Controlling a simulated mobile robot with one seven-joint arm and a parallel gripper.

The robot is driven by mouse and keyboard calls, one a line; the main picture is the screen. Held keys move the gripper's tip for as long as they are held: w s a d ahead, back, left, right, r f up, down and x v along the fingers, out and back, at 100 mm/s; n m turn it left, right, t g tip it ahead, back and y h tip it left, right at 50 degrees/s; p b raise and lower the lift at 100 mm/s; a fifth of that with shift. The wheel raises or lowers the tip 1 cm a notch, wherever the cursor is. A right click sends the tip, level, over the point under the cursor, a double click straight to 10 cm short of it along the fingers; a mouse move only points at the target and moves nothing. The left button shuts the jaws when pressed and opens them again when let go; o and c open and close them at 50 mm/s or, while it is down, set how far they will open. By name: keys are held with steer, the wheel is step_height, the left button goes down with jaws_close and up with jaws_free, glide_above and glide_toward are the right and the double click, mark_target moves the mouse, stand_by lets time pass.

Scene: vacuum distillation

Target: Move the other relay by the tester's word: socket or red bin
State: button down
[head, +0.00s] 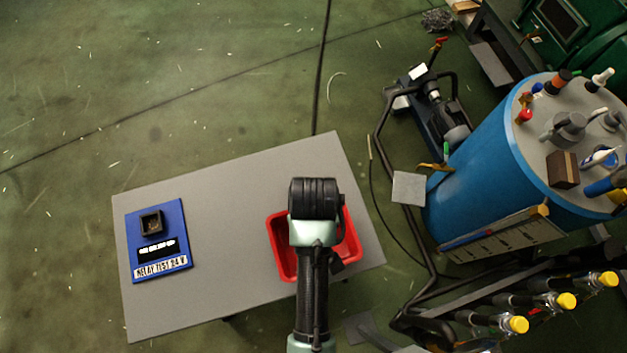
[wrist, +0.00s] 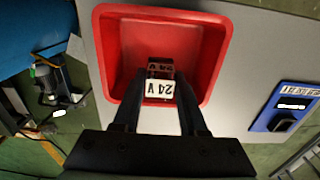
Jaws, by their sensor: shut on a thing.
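My gripper (wrist: 158,98) is shut on a dark relay (wrist: 160,68) with a white "24 V" label, in the wrist view. The relay shows against the inside of the red bin (wrist: 215,48); its height above the bin floor I cannot tell. In the head view my arm covers the middle of the red bin (head: 278,252) and hides the relay. The blue tester (head: 170,215), marked "RELAY TEST 24 V", lies at the table's left. Its dark socket (head: 151,222) looks empty. The tester also shows in the wrist view (wrist: 268,118).
The grey table (head: 220,215) is clear between tester and bin. A large blue drum (head: 480,180) with pipes and a black tube frame (head: 380,130) stands close to the table's right. Yellow-capped fittings (head: 516,324) stick out at the lower right.

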step_height(320, 180, down, 6)
steer(key=shift+f, duration=0.25)
steer(key=shift+f, duration=0.1)
steer(key=shift+c, duration=2.2)
jaws_free()
